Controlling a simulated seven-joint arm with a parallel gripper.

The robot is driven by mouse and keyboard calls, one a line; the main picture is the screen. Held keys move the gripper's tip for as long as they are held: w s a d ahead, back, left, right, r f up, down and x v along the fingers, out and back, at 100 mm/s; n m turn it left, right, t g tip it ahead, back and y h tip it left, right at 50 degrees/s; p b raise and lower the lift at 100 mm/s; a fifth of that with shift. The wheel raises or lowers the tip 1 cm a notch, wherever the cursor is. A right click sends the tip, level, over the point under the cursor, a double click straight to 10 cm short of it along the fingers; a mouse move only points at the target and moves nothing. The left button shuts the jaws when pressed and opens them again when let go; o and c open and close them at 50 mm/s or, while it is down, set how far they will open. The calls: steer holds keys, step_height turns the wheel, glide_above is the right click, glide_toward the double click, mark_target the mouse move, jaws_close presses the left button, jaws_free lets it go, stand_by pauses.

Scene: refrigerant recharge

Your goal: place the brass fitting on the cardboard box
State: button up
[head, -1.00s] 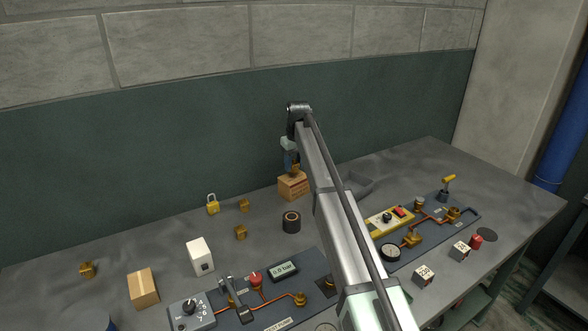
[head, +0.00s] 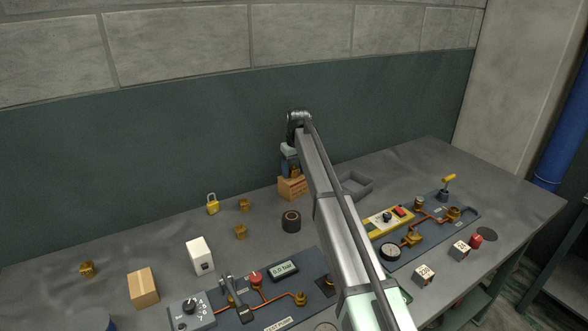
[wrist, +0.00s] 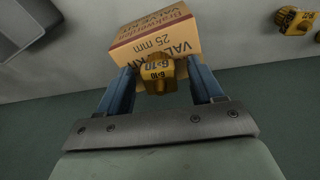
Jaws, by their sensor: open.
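The brass fitting (wrist: 160,77), with dark markings, sits between the two blue fingers of my gripper (wrist: 162,84) in the wrist view. The fingers are open, with a small gap visible on each side of it. The fitting is over the near part of the printed cardboard box (wrist: 155,38) and appears to rest on it. In the head view the box (head: 292,189) stands at the back of the bench, with my gripper (head: 291,169) just above it. There my arm hides the box's right side, and the fitting is too small to judge contact.
Loose brass fittings (head: 87,268) (head: 240,231) (head: 244,204), a padlock (head: 213,206) and a dark ring (head: 291,222) lie to the left. A second, taped box (head: 143,288) is at front left. A grey tray (head: 358,187) is right of my arm.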

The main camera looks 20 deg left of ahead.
mark_target(296, 169)
step_height(296, 169, up, 12)
steer(key=s+d, duration=0.1)
stand_by(0.6)
